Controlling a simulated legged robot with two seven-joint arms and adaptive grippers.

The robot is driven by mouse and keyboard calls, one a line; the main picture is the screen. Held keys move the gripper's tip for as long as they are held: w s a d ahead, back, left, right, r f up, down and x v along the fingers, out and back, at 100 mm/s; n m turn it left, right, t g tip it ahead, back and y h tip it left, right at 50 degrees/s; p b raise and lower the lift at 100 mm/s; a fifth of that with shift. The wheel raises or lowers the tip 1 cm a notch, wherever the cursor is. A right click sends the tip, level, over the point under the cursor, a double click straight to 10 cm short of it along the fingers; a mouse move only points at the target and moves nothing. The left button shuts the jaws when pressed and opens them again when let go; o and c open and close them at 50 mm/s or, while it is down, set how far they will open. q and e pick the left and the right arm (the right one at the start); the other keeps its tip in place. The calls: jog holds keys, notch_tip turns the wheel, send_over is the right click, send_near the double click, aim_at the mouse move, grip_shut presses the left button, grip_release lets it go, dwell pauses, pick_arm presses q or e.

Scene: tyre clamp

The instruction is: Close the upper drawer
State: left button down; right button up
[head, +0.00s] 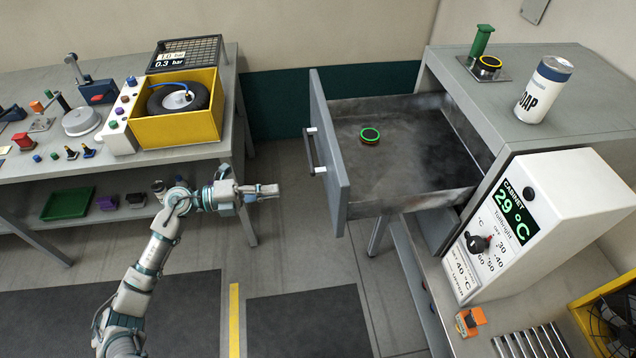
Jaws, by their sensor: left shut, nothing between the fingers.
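The upper drawer (400,190) of the grey cabinet (545,125) is pulled far out towards the left. Its front panel (330,150) faces left and carries a dark bar handle (311,152) with pale mounts. A small round piece with a green ring (370,134) lies inside the drawer. My left gripper (272,190) is shut and empty, pointing right. It is left of and a little below the handle in the picture, apart from the drawer. My right gripper is not in view.
A workbench (190,152) with a yellow tyre box (180,128) stands at the left. A soap can (543,90) and a green-handled tool (482,42) stand on the cabinet top. A white temperature control box (545,215) is at the right. The floor between bench and drawer is clear.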

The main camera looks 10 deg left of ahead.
aim_at(328, 184)
pick_arm(q)
jog(key=p+x, duration=0.1)
jog(key=x, duration=1)
jog(key=shift+w+d+f, duration=0.15)
jog(key=shift+w+d, duration=0.1)
jog(key=shift+w, duration=0.05)
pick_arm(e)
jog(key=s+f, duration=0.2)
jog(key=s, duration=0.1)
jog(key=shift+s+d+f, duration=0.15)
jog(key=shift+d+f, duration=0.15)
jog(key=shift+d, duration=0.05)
pick_arm(q)
jog(key=shift+a, duration=0.2)
jog(key=shift+p, duration=0.3)
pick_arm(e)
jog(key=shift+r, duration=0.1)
